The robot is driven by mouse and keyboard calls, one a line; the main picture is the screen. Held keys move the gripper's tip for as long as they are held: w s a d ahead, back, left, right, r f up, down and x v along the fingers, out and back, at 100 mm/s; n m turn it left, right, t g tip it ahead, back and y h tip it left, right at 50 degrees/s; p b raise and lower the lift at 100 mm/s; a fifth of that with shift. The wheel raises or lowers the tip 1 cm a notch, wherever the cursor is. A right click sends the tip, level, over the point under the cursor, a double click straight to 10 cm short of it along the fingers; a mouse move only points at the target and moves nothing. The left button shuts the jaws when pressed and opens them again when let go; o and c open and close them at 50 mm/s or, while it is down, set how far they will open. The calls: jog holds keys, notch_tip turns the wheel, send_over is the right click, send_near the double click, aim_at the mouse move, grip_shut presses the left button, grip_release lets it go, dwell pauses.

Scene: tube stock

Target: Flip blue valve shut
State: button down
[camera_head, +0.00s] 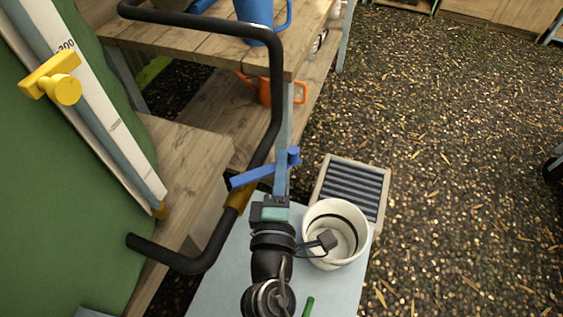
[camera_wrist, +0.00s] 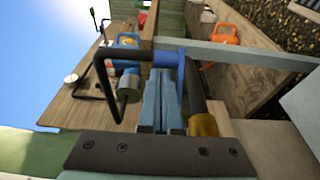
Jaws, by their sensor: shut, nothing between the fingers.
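The blue valve handle (camera_head: 262,172) shows in the head view beside a brass fitting (camera_head: 238,196) on a black pipe (camera_head: 272,110). In the wrist view the fingers (camera_wrist: 160,75) are shut and empty. The blue handle (camera_wrist: 181,85) stands at their right side, very close; I cannot tell whether they touch. The brass fitting (camera_wrist: 203,124) is right of the fingers, low in the view.
A white bucket (camera_head: 336,232) and a grey-slatted tray (camera_head: 352,190) are right of my arm. A wooden shelf (camera_head: 190,45) holds a blue can (camera_head: 262,18). Open gravel lies to the right.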

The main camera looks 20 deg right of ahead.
jog(key=shift+s, duration=0.1)
dwell(0.6)
jog(key=b+v, duration=0.3)
jog(key=v, duration=0.9)
jog(key=shift+s+a+b, duration=0.25)
jog(key=shift+s+b, duration=0.05)
jog(key=shift+b, duration=0.1)
